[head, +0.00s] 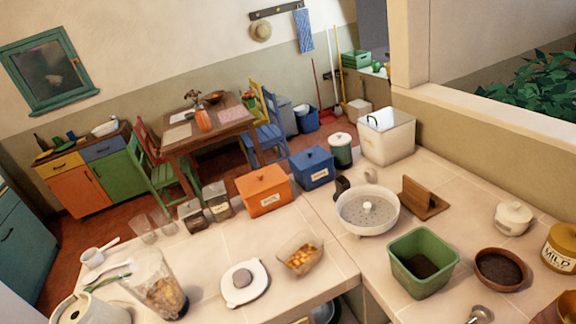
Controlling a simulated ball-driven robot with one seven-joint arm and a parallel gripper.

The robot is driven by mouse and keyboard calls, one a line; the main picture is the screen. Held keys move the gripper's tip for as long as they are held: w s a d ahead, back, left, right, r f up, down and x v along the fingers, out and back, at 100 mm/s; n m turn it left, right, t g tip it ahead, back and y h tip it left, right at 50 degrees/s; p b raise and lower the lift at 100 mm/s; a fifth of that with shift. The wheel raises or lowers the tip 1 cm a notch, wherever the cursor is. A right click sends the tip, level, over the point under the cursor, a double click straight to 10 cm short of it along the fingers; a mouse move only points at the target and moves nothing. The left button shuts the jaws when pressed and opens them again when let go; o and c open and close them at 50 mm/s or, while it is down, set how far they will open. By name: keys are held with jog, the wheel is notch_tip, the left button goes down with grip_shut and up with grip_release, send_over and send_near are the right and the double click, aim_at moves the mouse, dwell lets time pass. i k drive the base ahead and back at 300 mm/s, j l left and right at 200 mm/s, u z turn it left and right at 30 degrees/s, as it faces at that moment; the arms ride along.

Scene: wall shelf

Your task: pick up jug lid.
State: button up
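A flat white round piece with a grey raised centre (245,282) lies on the tiled counter at the lower middle. It looks like the jug lid, though I cannot be sure. To its left a clear jug (158,284) with brownish chunks inside stands without a lid on top. A clear bowl with orange pieces (300,256) stands just right of the white round piece. The space directly around the lid is open tile. My gripper is not visible in this view.
Behind stand glass jars (216,200), an orange box (264,190) and a blue box (311,168). To the right are a white strainer bowl (367,222), a green tub (408,284) and a brown bowl (490,276). The counter's (330,278) inner corner drops off below the lid.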

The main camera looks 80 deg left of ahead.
aim_at(235, 296)
jog(key=i+z, duration=0.1)
jog(key=z, duration=0.4)
jog(key=j+z, duration=0.15)
jog(key=z, duration=0.35)
jog(key=i+j+z, duration=0.1)
jog(key=z, duration=0.4)
jog(key=j+z, duration=0.1)
jog(key=z, duration=0.8)
jog(key=j+z, duration=0.1)
jog(key=z, duration=0.35)
jog(key=k+z, duration=0.1)
jog(key=z, duration=0.35)
jog(key=j+z, duration=0.1)
jog(key=z, duration=0.35)
jog(key=k+z, duration=0.1)
jog(key=z, duration=0.75)
jog(key=k+z, duration=0.1)
jog(key=z, duration=0.8)
jog(key=k+l+z, duration=0.1)
jog(key=z, duration=0.4)
jog(key=l+z, duration=0.15)
jog(key=z, duration=0.3)
jog(key=l+z, duration=0.1)
jog(key=z, duration=0.35)
jog(key=l+z, duration=0.15)
jog(key=z, duration=0.3)
jog(key=l+z, duration=0.15)
jog(key=z, duration=0.3)
jog(key=l+z, duration=0.1)
jog(key=z, duration=0.4)
